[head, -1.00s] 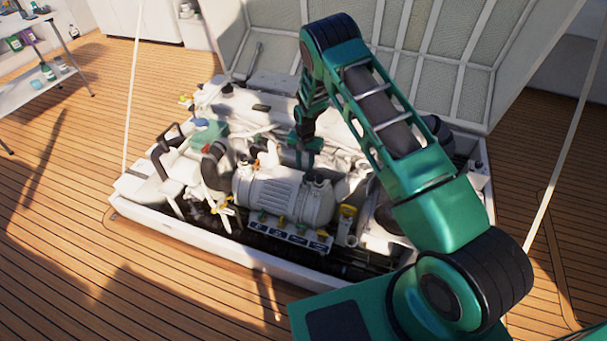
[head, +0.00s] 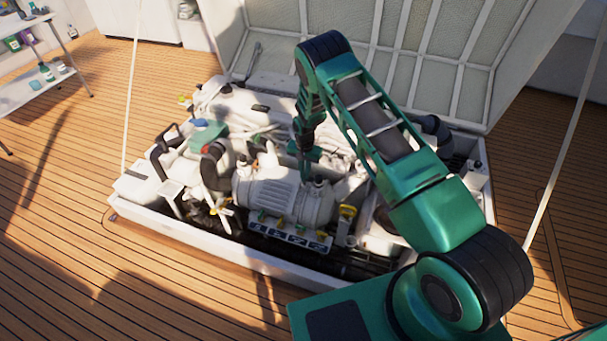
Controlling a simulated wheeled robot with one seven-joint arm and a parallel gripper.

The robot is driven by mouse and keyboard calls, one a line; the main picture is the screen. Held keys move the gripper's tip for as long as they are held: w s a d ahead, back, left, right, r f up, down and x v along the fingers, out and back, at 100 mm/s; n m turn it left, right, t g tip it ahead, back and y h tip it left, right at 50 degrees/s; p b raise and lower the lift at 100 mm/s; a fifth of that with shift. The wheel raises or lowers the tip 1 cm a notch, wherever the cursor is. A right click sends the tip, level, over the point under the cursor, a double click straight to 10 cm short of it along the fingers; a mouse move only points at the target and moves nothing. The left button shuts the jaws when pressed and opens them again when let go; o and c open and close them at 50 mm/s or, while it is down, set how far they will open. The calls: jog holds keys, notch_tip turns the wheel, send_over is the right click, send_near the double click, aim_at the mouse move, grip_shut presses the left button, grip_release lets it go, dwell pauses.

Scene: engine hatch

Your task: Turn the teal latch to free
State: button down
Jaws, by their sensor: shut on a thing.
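My gripper (head: 305,170) points down into the middle of the open engine bay, behind the pale ribbed engine housing (head: 278,198). Its jaws are shut on a small part, which I take to be the teal latch. The latch is too small and too covered by the jaws to make out, so I cannot tell its angle.
White pipes and hoses crowd the bay around my gripper. A teal box (head: 208,135) sits to the left. Small yellow and green levers (head: 290,222) line the housing's front. The raised hatch lid (head: 400,45) stands behind.

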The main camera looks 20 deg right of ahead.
jog(key=shift+w+a+n, duration=0.1)
jog(key=shift+a+n, duration=0.05)
jog(key=shift+n, duration=0.15)
jog(key=n, duration=0.4)
jog(key=shift+a+n, duration=0.1)
jog(key=shift+n, duration=0.2)
jog(key=n, duration=1)
jog(key=shift+n, duration=1.3)
jog(key=shift+w+d+r, duration=0.1)
jog(key=shift+d, duration=0.2)
jog(key=c, duration=1.8)
grip_release()
jog(key=shift+c, duration=0.2)
